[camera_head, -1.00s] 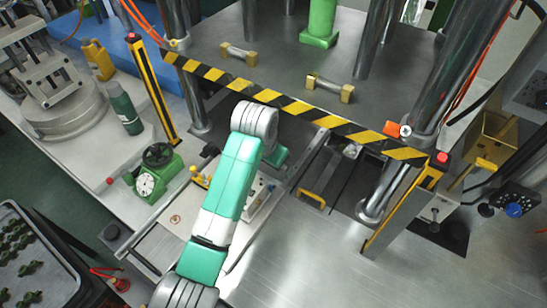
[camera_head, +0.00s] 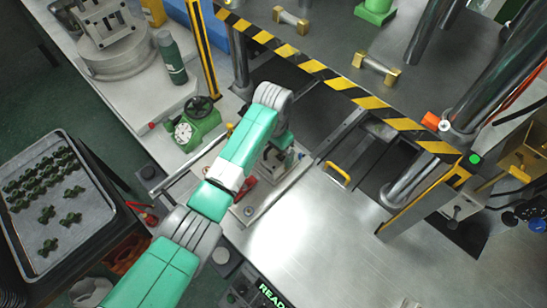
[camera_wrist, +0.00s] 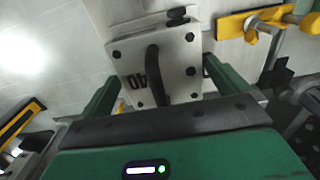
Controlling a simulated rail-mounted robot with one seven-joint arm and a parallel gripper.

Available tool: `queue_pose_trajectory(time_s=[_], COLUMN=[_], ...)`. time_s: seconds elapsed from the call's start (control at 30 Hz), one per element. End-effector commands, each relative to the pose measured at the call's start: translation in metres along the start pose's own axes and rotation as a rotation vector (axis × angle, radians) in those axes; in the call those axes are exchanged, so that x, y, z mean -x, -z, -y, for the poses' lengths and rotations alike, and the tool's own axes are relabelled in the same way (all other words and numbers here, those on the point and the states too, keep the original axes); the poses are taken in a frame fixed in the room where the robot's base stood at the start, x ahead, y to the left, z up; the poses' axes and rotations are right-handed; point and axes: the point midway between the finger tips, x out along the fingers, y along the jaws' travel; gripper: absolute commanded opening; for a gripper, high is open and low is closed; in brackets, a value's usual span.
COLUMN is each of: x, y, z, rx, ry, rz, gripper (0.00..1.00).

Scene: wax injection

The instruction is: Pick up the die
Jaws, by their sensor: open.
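The die shows in the wrist view as a pale metal block (camera_wrist: 128,63) with bolts in its face, a dark number and a black curved handle (camera_wrist: 154,72). My gripper (camera_wrist: 162,70) is open, with one green finger on the left side of the block and one on the right. The handle lies between them, and nothing is gripped. I cannot tell the remaining gap in depth. In the head view my gripper (camera_head: 279,155) is low over the press's front work plate, partly behind my arm. The die is mostly hidden there.
Yellow clamp parts (camera_wrist: 255,22) are close right of the die in the wrist view. Bare metal table (camera_head: 320,240) is front right.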

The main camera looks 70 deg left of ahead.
Motion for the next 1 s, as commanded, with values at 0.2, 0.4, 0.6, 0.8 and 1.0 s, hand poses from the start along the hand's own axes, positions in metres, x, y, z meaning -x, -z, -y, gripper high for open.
queue_pose_trajectory(time_s=[0.2, 0.4, 0.6, 0.8, 1.0], x=[-0.004, -0.004, -0.003, -0.001, 0.025], y=[0.0, 0.0, 0.0, 0.001, 0.002], z=[0.0, 0.0, 0.0, 0.001, 0.001], rx=[0.0, 0.0, 0.0, 0.0, -0.001], ry=[0.001, 0.001, 0.001, 0.002, 0.002], rz=[-0.001, -0.001, -0.001, -0.004, -0.008], gripper=[1.0, 0.69, 0.3, 0.3, 0.3])
